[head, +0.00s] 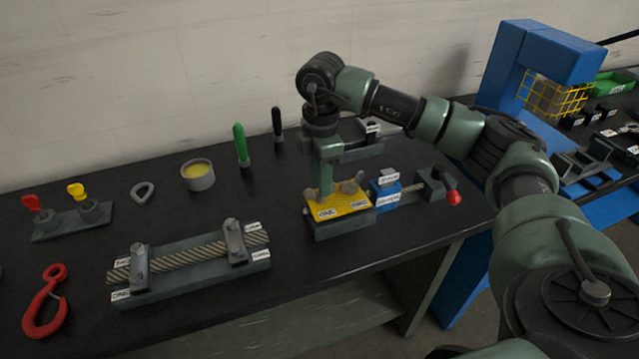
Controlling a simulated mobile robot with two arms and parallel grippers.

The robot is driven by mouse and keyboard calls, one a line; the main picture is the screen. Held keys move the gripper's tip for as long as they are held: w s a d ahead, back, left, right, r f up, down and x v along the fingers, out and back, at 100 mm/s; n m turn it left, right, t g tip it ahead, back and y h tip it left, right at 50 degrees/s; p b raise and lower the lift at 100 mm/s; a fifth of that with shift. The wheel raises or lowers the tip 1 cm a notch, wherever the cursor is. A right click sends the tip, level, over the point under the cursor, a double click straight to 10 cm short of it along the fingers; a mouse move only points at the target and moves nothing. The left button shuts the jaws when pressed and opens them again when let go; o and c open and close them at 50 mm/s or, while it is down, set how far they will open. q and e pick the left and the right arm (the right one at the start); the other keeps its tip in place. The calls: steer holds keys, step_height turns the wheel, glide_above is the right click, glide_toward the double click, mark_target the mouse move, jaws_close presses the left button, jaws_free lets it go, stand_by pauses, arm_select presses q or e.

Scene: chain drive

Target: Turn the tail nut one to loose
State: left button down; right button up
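A grey fixture (200,277) on the bench carries a length of wire rope (187,256) held by a left clamp (139,268) and a right clamp (236,241). Small white labels sit by the clamps, too small to read surely, so I cannot tell which nut is tail nut one. My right gripper (327,190) points down at a yellow-topped block (345,207) with grey winged parts on it, right of the fixture. The fingertips are too small to tell whether they are open or shut, or touching anything. My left gripper is not in view.
A blue clamp block (384,192) with a red-knobbed vise (436,187) stands right of the yellow top. A red hook (45,302), a yellow-filled cup (198,175), a shackle-like ring (143,192) and green (241,146) and black (277,128) handled tools stand around. The front bench strip is clear.

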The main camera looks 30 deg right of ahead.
step_height(320, 180, down, 2)
steer(key=shift+w+f, duration=0.1)
steer(key=shift+w, duration=0.05)
steer(key=shift+w+f, duration=0.1)
steer(key=shift+f, duration=0.25)
jaws_close()
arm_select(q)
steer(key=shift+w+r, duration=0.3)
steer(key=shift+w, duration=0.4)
arm_select(e)
steer(key=shift+f, duration=0.1)
